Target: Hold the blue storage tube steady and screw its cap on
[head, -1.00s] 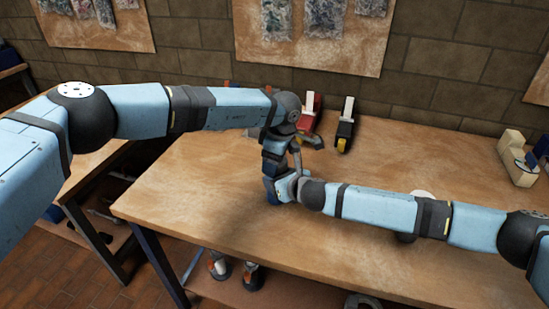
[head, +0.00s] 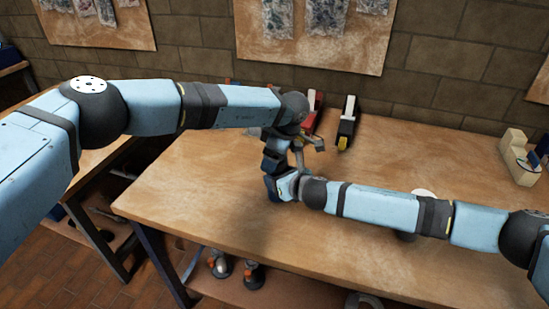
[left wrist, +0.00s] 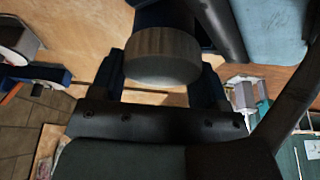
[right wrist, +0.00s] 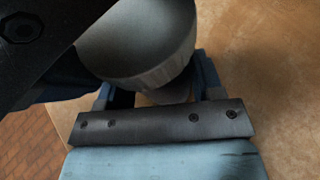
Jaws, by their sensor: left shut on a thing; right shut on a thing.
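My left gripper (head: 274,150) reaches down from above in the head view, near the left middle of the table. In the left wrist view a grey ridged cap (left wrist: 163,58) sits between its fingers, which are shut on it. A dark blue body, seemingly the storage tube (left wrist: 163,14), shows just behind the cap. My right gripper (head: 279,186) comes in low from the right and is shut, seemingly on the tube, which is mostly hidden. In the right wrist view the grey ridged cap (right wrist: 145,50) fills the top. I cannot tell whether the cap is seated.
The wooden workbench (head: 200,195) is largely clear around the grippers. A red-and-black tool and a black tool with a yellow end (head: 346,125) lie at the back. A cream-coloured device (head: 517,155) stands at the right.

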